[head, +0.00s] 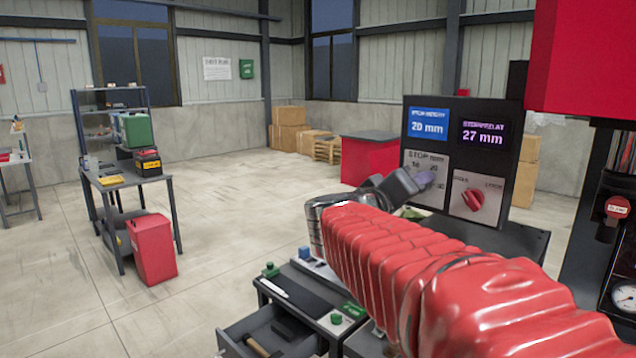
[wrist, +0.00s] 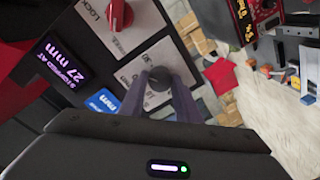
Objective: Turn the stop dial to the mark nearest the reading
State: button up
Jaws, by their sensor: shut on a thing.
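The stop dial (wrist: 157,78) is a dark round knob on a pale plate with printed numbers, shown in the wrist view. My gripper (wrist: 160,84) is shut on it, one finger on each side. In the head view my gripper (head: 422,182) covers most of the dial and its plate, so I cannot tell which mark it points to. Above the plate, a blue display (head: 427,124) shows 20 mm as the stop height. A black display with purple text (head: 484,132) shows 27 mm; it also shows in the wrist view (wrist: 62,65).
A red lock knob (head: 473,200) sits on its own plate just right of the dial; the wrist view shows it too (wrist: 119,14). A red machine body (head: 580,60) hangs at the upper right. A bench with an open drawer (head: 262,333) stands below my arm.

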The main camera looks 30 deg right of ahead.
jog(key=m, duration=0.3)
jog(key=f+m, duration=0.1)
jog(key=m, duration=0.2)
jog(key=shift+w+a, duration=0.1)
jog(key=shift+w, duration=0.1)
dwell(0.4)
jog(key=o, duration=0.8)
jog(key=shift+o, duration=1.2)
jog(key=shift+r+m, duration=0.15)
jog(key=shift+m, duration=0.15)
jog(key=shift+r, duration=0.1)
jog(key=shift+s, duration=0.1)
